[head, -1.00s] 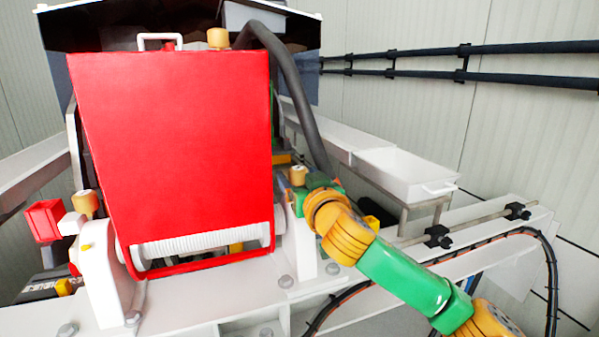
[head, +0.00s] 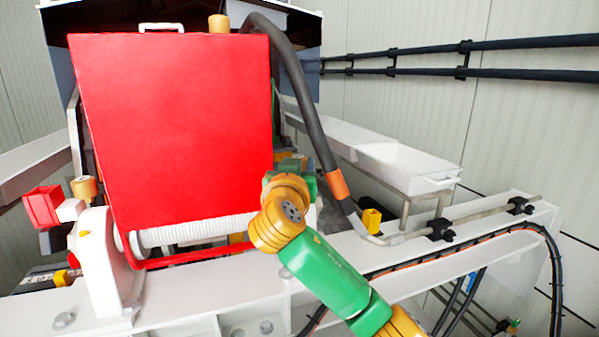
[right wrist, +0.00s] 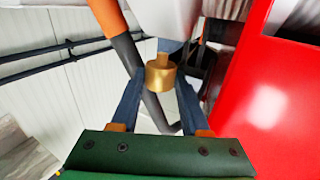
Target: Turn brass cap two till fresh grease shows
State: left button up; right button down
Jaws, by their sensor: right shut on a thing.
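A brass cap (right wrist: 160,76) stands between the two dark fingers of my right gripper (right wrist: 161,78) in the right wrist view, and the gripper is shut on it. In the head view my right wrist hides this gripper and the cap. Another brass cap (head: 84,187) sits on the white bearing block at the left, and one more (head: 219,23) sits behind the top edge of the red panel. I see no number on any cap. No fresh grease can be made out. My left gripper is not in view.
The large red panel (head: 175,130) stands close left of my right wrist. A dark hose (head: 300,90) with an orange cuff (head: 338,184) hangs just right of it. A white tray (head: 408,170) and a pipe run (head: 465,217) lie farther right.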

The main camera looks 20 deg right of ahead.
dwell(0.3)
jog(key=c, duration=0.5)
grip_release()
jog(key=shift+o, duration=0.5)
jog(key=shift+d, duration=0.15)
jog(key=shift+s+d, duration=0.1)
jog(key=shift+d, duration=0.05)
